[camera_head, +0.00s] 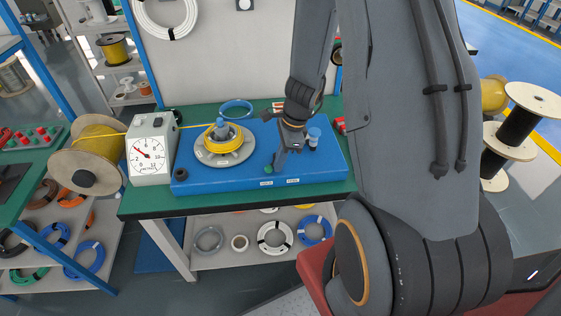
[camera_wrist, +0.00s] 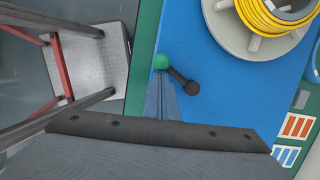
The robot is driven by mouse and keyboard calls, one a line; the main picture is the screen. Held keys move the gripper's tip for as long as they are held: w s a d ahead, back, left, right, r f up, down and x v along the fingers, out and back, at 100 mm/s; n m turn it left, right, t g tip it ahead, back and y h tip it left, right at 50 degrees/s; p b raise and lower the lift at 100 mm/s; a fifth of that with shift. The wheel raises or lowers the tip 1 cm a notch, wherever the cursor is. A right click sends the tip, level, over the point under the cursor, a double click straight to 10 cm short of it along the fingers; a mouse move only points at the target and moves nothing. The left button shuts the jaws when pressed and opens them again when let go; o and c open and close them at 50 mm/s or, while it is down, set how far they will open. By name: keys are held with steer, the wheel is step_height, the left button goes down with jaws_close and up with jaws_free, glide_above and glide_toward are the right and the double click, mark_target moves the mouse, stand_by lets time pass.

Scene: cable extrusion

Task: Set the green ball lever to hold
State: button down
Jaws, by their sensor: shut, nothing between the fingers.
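The green ball (camera_head: 269,169) of the lever is near the front edge of the blue machine base (camera_head: 205,184). In the wrist view the green ball (camera_wrist: 161,61) shows just beyond my fingertips, with a short black bar (camera_wrist: 184,81) slanting away beside my fingers to a round dark end. My gripper (camera_head: 274,167) is shut and empty, pointing down right beside the ball. It also shows in the wrist view (camera_wrist: 162,74). I cannot tell whether the fingertips touch the ball. Two small white labels (camera_head: 267,183) sit on the base's front edge, too small to read surely.
A yellow cable coil (camera_head: 225,146) lies on a grey turntable (camera_head: 212,158) left of my gripper. A white dial meter (camera_head: 150,155) and a large yellow spool (camera_head: 88,152) stand further left.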

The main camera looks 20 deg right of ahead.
stand_by(0.3)
steer(key=shift+s+d+f, duration=0.1)
steer(key=shift+d, duration=0.35)
steer(key=d, duration=0.3)
steer(key=shift+s+d+r, duration=0.2)
steer(key=shift+s+r, duration=0.05)
steer(key=b+v, duration=0.1)
steer(key=v, duration=0.8)
steer(key=shift+a, duration=0.15)
